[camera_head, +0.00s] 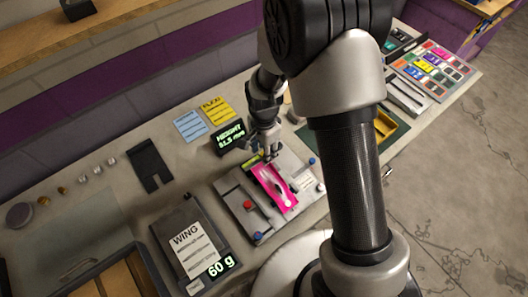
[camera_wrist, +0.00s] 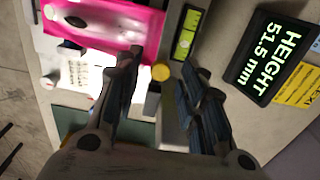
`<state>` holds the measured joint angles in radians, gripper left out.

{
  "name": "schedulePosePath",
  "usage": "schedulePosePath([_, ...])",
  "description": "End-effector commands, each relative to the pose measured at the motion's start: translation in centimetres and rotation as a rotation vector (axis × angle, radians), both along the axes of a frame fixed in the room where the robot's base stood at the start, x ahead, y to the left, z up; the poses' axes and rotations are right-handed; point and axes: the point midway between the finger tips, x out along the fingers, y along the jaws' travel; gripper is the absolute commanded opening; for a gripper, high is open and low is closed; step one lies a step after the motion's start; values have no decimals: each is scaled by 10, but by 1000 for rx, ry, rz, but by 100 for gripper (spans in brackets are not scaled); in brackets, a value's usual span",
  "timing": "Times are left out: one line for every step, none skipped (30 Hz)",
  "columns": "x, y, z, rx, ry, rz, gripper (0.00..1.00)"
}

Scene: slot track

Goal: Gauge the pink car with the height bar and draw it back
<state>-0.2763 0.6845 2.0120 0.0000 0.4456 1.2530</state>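The pink car (camera_head: 271,187) lies flat on the grey gauge plate (camera_head: 236,187). It also shows at the top left of the wrist view (camera_wrist: 115,18). My gripper (camera_head: 269,153) is above the car's far end. In the wrist view my gripper (camera_wrist: 160,80) has its fingers apart. A yellow round knob (camera_wrist: 161,72) on a short grey post shows between the fingers; I cannot tell whether either finger touches it. I cannot tell for sure which part is the height bar. The height display (camera_head: 229,135) reads 51.5 mm.
A yellow-green level strip (camera_wrist: 187,34) is beside the car. A red knob (camera_head: 248,205) and blue knobs (camera_head: 257,236) stand on the plate's edges. A WING scale (camera_head: 195,245) reading 60 g is at the left front. Blue (camera_head: 190,126) and yellow cards lie behind.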

Motion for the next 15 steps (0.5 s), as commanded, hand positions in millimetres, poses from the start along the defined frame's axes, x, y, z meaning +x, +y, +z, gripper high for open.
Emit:
schedulePosePath([0, 0, -5, -1, 1, 0, 38])
schedulePosePath([0, 0, -7, 0, 0, 0, 38])
schedulePosePath([0, 0, -9, 0, 0, 0, 38])
schedulePosePath([0, 0, -10, 1, -1, 0, 38])
schedulePosePath([0, 0, -10, 1, -1, 0, 38])
schedulePosePath([0, 0, -11, 1, -1, 0, 38])
schedulePosePath([0, 0, -11, 1, -1, 0, 38])
schedulePosePath([0, 0, -11, 1, -1, 0, 38])
schedulePosePath([0, 0, -11, 1, -1, 0, 38])
schedulePosePath([0, 0, -11, 1, -1, 0, 38])
schedulePosePath([0, 0, -11, 1, -1, 0, 38])
schedulePosePath([0, 0, -11, 1, -1, 0, 38])
schedulePosePath([0, 0, -11, 1, -1, 0, 37])
schedulePosePath([0, 0, -11, 1, -1, 0, 35])
schedulePosePath([0, 0, -11, 1, -1, 0, 32])
